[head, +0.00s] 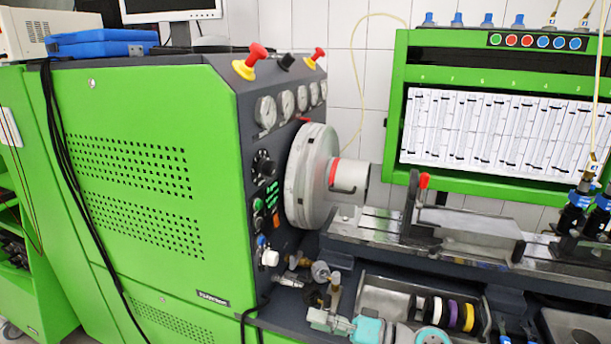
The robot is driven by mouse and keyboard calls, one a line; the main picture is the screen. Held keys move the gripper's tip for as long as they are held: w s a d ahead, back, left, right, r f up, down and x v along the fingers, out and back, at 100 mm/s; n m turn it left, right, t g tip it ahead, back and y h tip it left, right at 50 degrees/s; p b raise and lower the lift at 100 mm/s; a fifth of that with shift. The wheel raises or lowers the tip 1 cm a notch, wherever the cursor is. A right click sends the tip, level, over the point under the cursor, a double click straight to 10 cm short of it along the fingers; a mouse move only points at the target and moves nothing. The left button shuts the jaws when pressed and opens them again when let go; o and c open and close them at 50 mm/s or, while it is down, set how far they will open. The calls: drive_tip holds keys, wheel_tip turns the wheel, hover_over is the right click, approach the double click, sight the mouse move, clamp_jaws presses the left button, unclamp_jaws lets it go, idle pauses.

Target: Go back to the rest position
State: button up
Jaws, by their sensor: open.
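Grey and teal rounded parts at the bottom middle look like links of my own arm, low in front of the bench and cut off by the lower edge. Whether they touch the bench cannot be told. The green pump testbench (150,100) fills the left and middle. Its large grey flywheel disc (305,175) with a metal hub faces right, above a metal rail bed (370,228).
A lever with a red knob (423,181) stands on the rail. A tray (385,292) holds dark, white, yellow and purple rings. Black cables (62,150) hang down the green left cabinet. A green frame with a gauge panel (500,130) stands at the back right. Hoses hang at the right edge.

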drive_tip(key=s+d+f+m+t+h, duration=0.2)
drive_tip(key=s+f+m+t+h, duration=0.15)
drive_tip(key=f, duration=0.55)
drive_tip(key=s+d+f+m+t+h, duration=0.1)
drive_tip(key=s+f+m+t+h, duration=0.15)
drive_tip(key=s+f, duration=0.4)
drive_tip(key=s+d+f+h, duration=0.6)
drive_tip(key=s+f, duration=0.2)
drive_tip(key=s, duration=0.3)
drive_tip(key=s+d+r+t+h, duration=0.15)
drive_tip(key=s+d+h, duration=0.3)
drive_tip(key=s, duration=0.95)
drive_tip(key=s+d+r+n+t, duration=0.1)
drive_tip(key=s+r+n, duration=0.3)
drive_tip(key=s+r, duration=0.6)
wheel_tip(320, 180, up, 2)
drive_tip(key=shift+s+d+r, duration=0.25)
drive_tip(key=shift+s+d, duration=0.15)
drive_tip(key=shift+d, duration=0.05)
drive_tip(key=shift+t+h, duration=0.25)
